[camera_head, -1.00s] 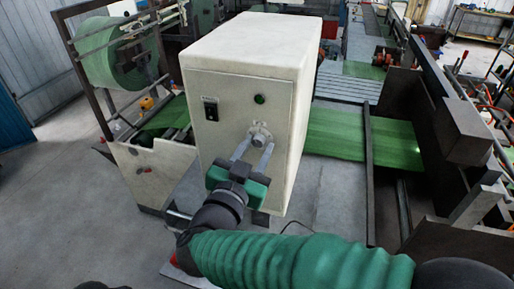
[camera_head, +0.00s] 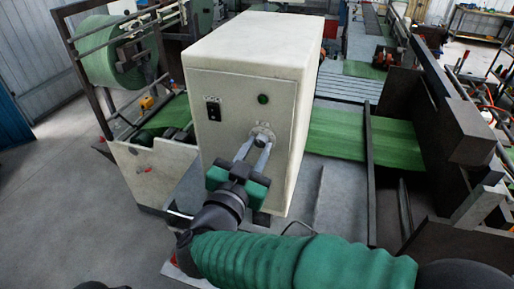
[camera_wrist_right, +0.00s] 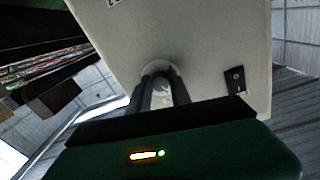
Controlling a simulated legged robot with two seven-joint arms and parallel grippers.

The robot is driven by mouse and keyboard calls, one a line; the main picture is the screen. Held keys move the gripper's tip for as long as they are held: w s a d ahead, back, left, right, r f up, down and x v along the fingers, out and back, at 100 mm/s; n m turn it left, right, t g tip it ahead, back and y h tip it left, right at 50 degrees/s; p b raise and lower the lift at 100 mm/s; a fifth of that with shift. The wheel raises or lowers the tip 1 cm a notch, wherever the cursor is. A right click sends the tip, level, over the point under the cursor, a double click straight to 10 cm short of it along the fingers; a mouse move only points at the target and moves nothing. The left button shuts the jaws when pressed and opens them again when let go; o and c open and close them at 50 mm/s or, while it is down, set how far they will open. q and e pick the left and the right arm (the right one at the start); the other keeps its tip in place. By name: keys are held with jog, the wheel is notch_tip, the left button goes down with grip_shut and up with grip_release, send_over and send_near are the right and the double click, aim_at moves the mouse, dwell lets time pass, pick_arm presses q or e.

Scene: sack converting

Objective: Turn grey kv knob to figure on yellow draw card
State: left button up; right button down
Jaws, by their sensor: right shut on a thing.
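The grey knob (camera_head: 262,137) sits on the front face of a cream cabinet (camera_head: 228,150), below a round green button. My right gripper (camera_head: 256,148) is shut on the knob, with one finger on each side of it. In the right wrist view the knob (camera_wrist_right: 161,88) shows between the two dark fingers (camera_wrist_right: 160,92), close to the panel. The knob's scale marks are too small to read. No yellow draw card can be made out in either view. My left gripper is not in view.
A black switch (camera_head: 213,108) and the green button (camera_head: 263,99) are on the same panel. A green roll (camera_head: 112,50) hangs in a frame at left. Green sheet material (camera_head: 345,134) runs out behind the cabinet to the right. Grey floor is open at left.

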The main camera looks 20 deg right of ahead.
jog(key=shift+r, duration=0.3)
dwell(0.5)
jog(key=c, duration=1.3)
grip_release()
jog(key=shift+c, duration=0.2)
jog(key=shift+o, duration=0.8)
jog(key=shift+s+a, duration=0.25)
jog(key=shift+s, duration=0.1)
jog(key=shift+a+f, duration=0.2)
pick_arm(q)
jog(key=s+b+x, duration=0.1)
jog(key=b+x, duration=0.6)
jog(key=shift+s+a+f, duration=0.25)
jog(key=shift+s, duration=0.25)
pick_arm(e)
jog(key=v, duration=1.6)
jog(key=shift+s+a, duration=0.25)
jog(key=shift+d, duration=0.1)
